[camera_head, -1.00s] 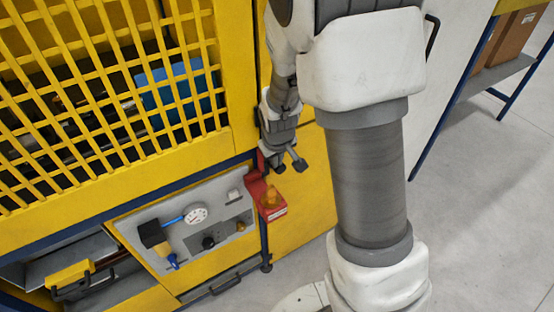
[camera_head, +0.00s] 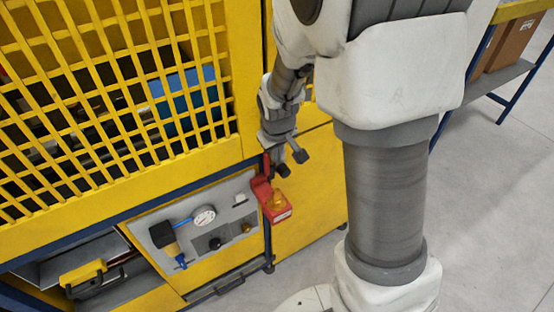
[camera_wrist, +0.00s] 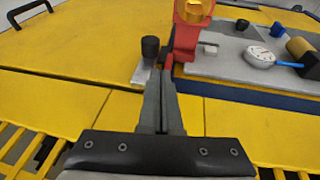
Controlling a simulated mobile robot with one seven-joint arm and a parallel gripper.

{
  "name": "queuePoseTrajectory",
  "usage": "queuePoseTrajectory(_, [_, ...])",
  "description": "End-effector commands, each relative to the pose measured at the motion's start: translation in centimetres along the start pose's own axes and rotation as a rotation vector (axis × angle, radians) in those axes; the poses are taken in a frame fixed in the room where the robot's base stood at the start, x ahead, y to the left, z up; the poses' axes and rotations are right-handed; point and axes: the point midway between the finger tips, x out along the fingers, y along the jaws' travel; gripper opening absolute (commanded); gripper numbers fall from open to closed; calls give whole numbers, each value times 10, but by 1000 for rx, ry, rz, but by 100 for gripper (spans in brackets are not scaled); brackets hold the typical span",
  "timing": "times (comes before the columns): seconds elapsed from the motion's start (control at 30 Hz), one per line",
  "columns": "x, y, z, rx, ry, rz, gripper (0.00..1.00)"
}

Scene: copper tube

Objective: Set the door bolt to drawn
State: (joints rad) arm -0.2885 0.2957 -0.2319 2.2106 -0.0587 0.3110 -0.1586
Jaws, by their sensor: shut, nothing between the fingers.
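I take the door bolt to be the black knob (camera_wrist: 150,48) on a grey metal plate (camera_wrist: 142,72), at the seam of the yellow panels in the wrist view. In the head view the dark knob (camera_head: 301,156) shows at the right of my fingertips. My gripper (camera_wrist: 165,70) is shut and empty, its fingers side by side. Its tips lie close beside the knob, between it and a red bracket (camera_wrist: 186,40). I cannot tell whether they touch the knob. In the head view my gripper (camera_head: 281,165) points down in front of the yellow machine.
A red box (camera_head: 277,213) with an amber top is left of and below my gripper. A grey panel with a gauge (camera_head: 204,216) lies further left. The yellow mesh guard (camera_head: 130,110) is at upper left. Open floor (camera_head: 490,220) lies to the right.

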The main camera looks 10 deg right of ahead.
Motion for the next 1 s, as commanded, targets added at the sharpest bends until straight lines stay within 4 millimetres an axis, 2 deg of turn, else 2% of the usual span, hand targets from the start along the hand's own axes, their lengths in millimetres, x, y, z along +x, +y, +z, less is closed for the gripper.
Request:
queuePoseTrajectory(0.03, [-12, 0, -1, -1, 4, 0, 0])
queuePoseTrajectory(0.2, [-42, 0, -1, 0, 4, 0, 0])
queuePoseTrajectory(0.4, [-62, 0, -1, -1, 2, 0, 0])
queuePoseTrajectory(1.0, [-68, 0, 0, 2, 2, 0, 0])
